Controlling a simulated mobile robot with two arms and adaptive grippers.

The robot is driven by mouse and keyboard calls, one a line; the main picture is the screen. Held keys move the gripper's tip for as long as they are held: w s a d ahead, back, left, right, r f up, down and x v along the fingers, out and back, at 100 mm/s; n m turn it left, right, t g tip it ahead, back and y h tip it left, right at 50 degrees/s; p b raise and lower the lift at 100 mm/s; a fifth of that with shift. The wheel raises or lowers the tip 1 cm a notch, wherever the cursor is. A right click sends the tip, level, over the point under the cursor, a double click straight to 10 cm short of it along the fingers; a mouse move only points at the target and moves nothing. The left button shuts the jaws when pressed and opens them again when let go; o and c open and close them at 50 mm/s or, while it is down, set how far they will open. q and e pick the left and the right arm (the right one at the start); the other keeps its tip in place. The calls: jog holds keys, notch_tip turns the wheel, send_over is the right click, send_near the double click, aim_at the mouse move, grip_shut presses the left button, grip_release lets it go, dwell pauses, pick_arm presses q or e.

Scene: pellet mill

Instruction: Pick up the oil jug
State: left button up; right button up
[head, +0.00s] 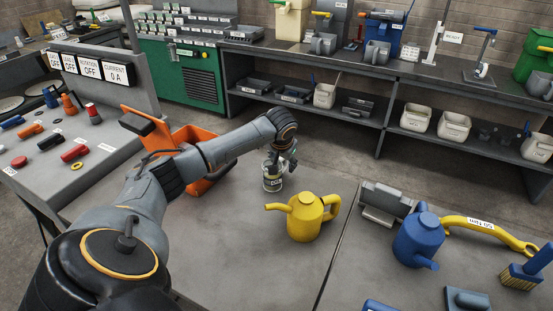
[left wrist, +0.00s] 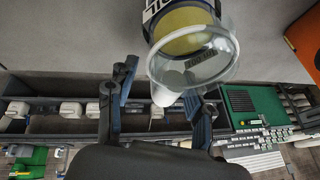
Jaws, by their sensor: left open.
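A small clear jug with yellowish oil and a white label, the oil jug (head: 272,180), stands on the grey table below my left gripper (head: 281,158). In the left wrist view the oil jug (left wrist: 190,42) shows large, its clear rim and spout toward the fingers. The two fingers of my left gripper (left wrist: 160,84) are spread apart, with the spout end of the jug near the gap between them. I cannot tell whether a finger touches it. My right gripper is not in view.
A yellow watering can (head: 305,217) stands close right of the jug. An orange bin (head: 200,141) is at its left. The table front is clear.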

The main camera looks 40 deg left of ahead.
aim_at(282, 166)
pick_arm(q)
jog(key=shift+x, duration=1.2)
jog(key=shift+w+a+f, duration=0.15)
jog(key=shift+f, duration=0.25)
grip_shut()
jog(key=shift+r, duration=0.1)
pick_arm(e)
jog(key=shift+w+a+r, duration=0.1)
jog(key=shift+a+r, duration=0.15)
pick_arm(q)
jog(key=shift+r, duration=0.15)
